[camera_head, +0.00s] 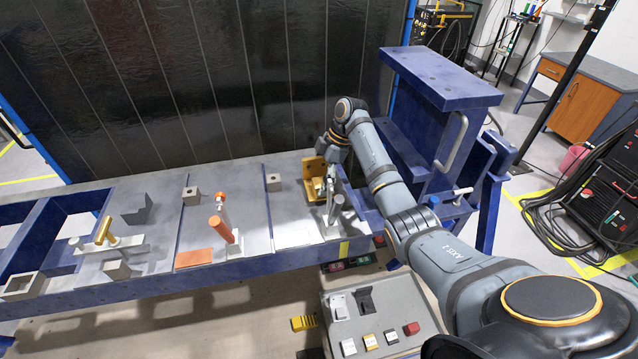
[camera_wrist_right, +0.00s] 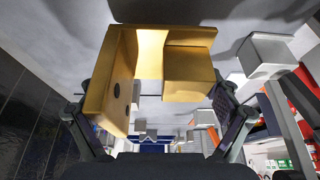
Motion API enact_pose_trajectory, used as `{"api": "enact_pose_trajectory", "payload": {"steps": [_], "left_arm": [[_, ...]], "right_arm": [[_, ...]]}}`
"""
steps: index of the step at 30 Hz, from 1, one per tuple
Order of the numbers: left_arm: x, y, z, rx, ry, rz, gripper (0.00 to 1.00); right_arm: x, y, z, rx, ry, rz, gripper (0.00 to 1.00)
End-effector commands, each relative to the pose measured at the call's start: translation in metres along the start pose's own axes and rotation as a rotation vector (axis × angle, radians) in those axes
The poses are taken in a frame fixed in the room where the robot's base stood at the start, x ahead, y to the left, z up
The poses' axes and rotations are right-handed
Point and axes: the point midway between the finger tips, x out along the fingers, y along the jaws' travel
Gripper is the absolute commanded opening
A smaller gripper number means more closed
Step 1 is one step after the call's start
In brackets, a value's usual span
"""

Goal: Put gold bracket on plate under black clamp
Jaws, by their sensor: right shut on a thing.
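The gold bracket (camera_head: 313,167) is at the back of the right-hand plate (camera_head: 292,236). In the right wrist view the bracket (camera_wrist_right: 150,65) fills the upper middle, with one holed wall on the left. My right gripper (camera_wrist_right: 154,100) is shut on it, with a finger at each side. I cannot tell whether the bracket touches the plate. My left gripper is not in view.
An orange-handled clamp (camera_head: 221,228) and a yellow-handled clamp (camera_head: 105,234) stand further left on the blue-framed bench. Small grey blocks (camera_head: 273,182) sit near its back. A blue stand (camera_head: 440,80) rises on the right.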

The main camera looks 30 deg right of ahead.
Motion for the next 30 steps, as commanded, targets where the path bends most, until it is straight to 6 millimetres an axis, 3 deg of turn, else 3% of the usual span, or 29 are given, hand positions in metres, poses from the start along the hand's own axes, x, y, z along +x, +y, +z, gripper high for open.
{"api": "enact_pose_trajectory", "payload": {"steps": [5, 15, 16, 18, 30], "left_arm": [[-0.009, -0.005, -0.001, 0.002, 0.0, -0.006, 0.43], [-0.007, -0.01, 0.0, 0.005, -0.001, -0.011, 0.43], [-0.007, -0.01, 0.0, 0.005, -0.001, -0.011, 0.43], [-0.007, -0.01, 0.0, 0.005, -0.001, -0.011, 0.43], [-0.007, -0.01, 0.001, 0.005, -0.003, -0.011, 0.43]], "right_arm": [[0.019, 0.0, 0.008, 0.0, 0.0, -0.002, 0.38], [0.024, 0.0, 0.01, 0.0, 0.001, 0.0, 0.38], [0.025, 0.0, 0.01, 0.001, 0.0, -0.001, 0.93], [0.024, 0.0, 0.01, 0.001, 0.0, -0.001, 1.0], [0.02, 0.0, 0.009, 0.0, 0.0, 0.0, 1.0]]}}
